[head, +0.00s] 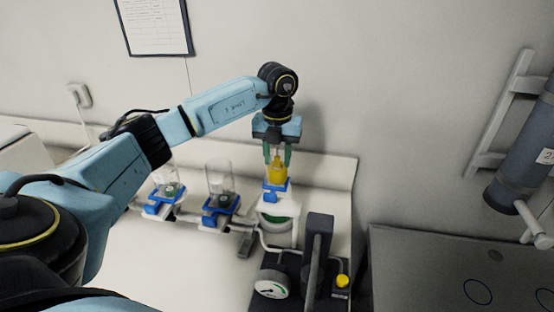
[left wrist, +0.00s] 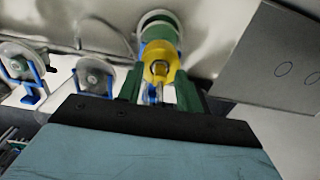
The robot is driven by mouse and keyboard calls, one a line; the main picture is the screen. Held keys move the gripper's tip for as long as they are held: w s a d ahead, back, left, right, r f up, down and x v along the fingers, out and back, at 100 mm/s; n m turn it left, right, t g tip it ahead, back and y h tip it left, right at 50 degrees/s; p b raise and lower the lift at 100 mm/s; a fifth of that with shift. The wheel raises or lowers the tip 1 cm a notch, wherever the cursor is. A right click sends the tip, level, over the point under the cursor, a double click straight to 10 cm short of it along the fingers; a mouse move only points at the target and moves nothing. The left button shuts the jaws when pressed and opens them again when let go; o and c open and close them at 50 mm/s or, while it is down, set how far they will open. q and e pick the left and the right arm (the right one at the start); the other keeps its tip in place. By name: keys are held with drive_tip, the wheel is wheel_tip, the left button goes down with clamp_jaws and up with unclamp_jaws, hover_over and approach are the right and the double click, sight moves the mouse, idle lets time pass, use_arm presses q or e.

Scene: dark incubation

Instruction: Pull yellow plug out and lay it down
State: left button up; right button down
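The yellow plug (head: 277,174) sits upright in a blue-clamped fitting (head: 274,188) on top of a white and green holder at the back right of the bench. A thin stem rises from it. My left gripper (head: 277,160) is right above, pointing down, with its green fingers on either side of the stem. In the left wrist view, the plug (left wrist: 161,56) shows beyond the fingers of the left gripper (left wrist: 160,82), which are spread with gaps beside the stem. The left gripper looks open and holds nothing. My right gripper is not in view.
Two clear cylinders in blue clamps, one of them here (head: 220,178), stand left of the plug along white tubing. A black device with a gauge (head: 272,284) and a yellow knob (head: 342,281) stands in front. The white bench (head: 200,262) is clear at front left.

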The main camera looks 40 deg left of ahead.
use_arm(q)
clamp_jaws()
drive_tip(key=shift+r, duration=0.1)
idle(0.4)
drive_tip(key=shift+r+p, duration=2.6)
drive_tip(key=shift+r, duration=0.3)
